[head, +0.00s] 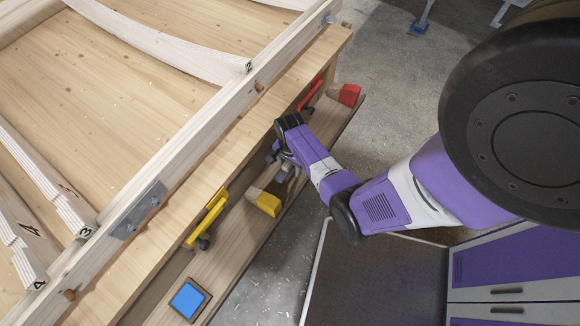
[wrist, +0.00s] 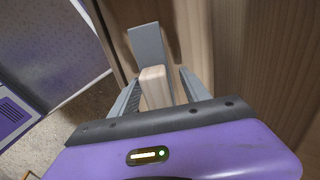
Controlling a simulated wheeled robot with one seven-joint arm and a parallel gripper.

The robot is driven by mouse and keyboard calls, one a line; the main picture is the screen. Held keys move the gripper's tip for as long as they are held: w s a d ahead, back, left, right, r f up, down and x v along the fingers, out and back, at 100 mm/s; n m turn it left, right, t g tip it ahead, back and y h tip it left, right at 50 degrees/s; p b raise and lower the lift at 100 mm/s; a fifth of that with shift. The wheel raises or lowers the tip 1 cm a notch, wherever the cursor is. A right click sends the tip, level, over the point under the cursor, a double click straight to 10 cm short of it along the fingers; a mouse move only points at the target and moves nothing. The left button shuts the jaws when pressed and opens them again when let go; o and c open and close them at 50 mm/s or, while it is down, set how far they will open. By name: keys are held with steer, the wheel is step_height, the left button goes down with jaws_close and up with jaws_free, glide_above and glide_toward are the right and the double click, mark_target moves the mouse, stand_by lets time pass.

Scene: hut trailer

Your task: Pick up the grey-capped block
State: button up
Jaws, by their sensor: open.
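The grey-capped block shows in the wrist view, with a pale wooden body (wrist: 155,86) and a grey cap (wrist: 147,45) at its far end. My gripper (wrist: 160,73) is open, with one finger on each side of the wooden body. I cannot tell whether either finger touches it. In the head view my gripper (head: 283,160) is low over the narrow wooden ledge (head: 237,235) beside the workbench, and my arm partly hides the block there.
The ledge also holds a yellow-capped block (head: 265,202), a red-capped block (head: 348,95) and a blue-capped block (head: 188,299). A yellow clamp (head: 208,215) and a red clamp (head: 310,95) sit along the bench edge. Purple cabinets (head: 515,262) stand at lower right.

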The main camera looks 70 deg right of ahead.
steer(key=shift+f, duration=0.4)
steer(key=shift+c, duration=0.2)
jaws_close()
stand_by(1.0)
